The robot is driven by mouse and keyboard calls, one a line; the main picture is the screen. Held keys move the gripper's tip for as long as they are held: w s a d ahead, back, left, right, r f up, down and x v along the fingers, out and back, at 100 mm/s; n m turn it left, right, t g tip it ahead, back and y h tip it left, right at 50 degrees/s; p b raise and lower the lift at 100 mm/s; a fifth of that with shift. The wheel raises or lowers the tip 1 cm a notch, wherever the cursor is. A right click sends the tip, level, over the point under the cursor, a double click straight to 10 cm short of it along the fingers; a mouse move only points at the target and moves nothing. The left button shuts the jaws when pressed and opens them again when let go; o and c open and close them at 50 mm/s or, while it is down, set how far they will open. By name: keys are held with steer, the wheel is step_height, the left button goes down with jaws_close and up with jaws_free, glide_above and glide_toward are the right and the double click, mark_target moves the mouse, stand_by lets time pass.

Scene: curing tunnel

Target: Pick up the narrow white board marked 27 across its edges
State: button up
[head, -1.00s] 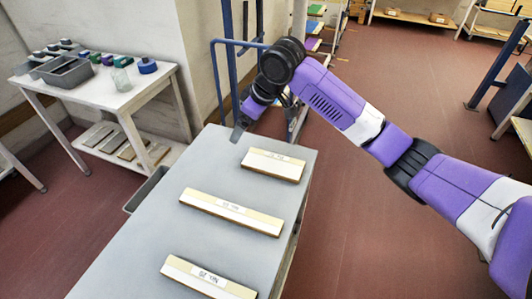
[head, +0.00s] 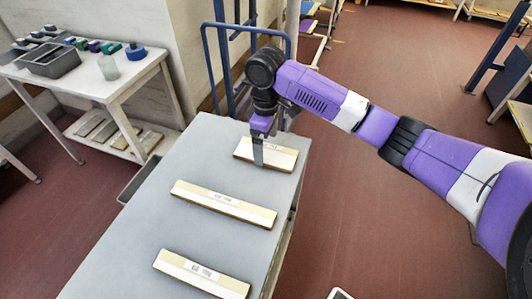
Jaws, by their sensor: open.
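Three pale boards with wooden edges lie flat, spaced apart, on the grey table (head: 150,232). The far board (head: 283,160) is the shortest; its label is partly hidden behind my gripper. The middle board (head: 205,201) is long, with a label too small to read. The near board (head: 225,281) has a label that is also unreadable now. I cannot make out for certain which is marked 27. My gripper (head: 258,160) points down at the far board, with one finger visible in front of its left part. It is open; whether it touches the board is unclear.
A white side table (head: 110,92) at the left holds grey bins (head: 55,62), a clear cup (head: 109,67) and several small blue, green and purple items. A blue metal frame (head: 209,65) stands behind the grey table. Bare tabletop lies between the boards.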

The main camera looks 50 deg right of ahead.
mark_target(266, 155)
steer(key=shift+f, duration=1.45)
steer(key=shift+c, duration=0.5)
steer(key=c, duration=1.4)
steer(key=shift+c, duration=0.2)
steer(key=shift+r, duration=0.15)
